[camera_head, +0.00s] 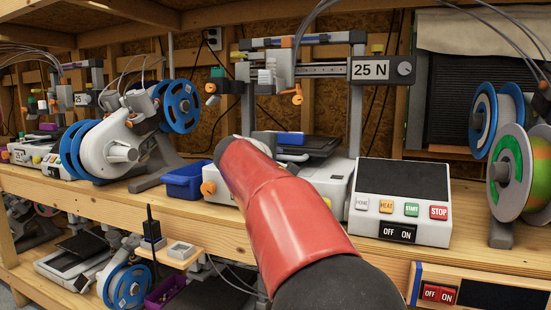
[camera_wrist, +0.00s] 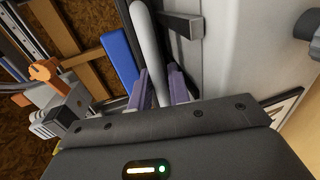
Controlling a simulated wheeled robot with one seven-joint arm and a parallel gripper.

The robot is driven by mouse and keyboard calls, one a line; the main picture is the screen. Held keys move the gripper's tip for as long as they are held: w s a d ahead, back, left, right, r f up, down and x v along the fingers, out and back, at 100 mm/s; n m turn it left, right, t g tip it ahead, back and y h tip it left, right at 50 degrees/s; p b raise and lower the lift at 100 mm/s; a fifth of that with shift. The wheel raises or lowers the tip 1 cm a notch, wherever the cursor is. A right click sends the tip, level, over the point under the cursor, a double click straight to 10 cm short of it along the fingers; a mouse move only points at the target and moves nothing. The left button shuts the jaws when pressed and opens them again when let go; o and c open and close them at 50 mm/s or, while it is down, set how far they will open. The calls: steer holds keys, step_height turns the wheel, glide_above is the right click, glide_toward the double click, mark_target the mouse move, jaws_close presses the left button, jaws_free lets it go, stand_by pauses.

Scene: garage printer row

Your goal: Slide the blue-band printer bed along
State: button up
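The blue band also shows in the wrist view (camera_wrist: 118,58), tilted along the dark bed edge. A light grey rounded bar (camera_wrist: 149,45) runs alongside it. My gripper (camera_wrist: 161,86) has its two purple fingers on either side of this bar, close against it, and looks shut on it. In the head view my red arm hides the gripper and the front of the bed.
A control box (camera_head: 403,200) with HOME, HEAT, START and STOP buttons stands right of the printer. A blue bin (camera_head: 184,183) is to the left.

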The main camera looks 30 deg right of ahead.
steer(key=b+v, duration=0.1)
steer(key=v, duration=0.6)
steer(key=shift+s+a, duration=0.25)
steer(key=shift+a, duration=0.05)
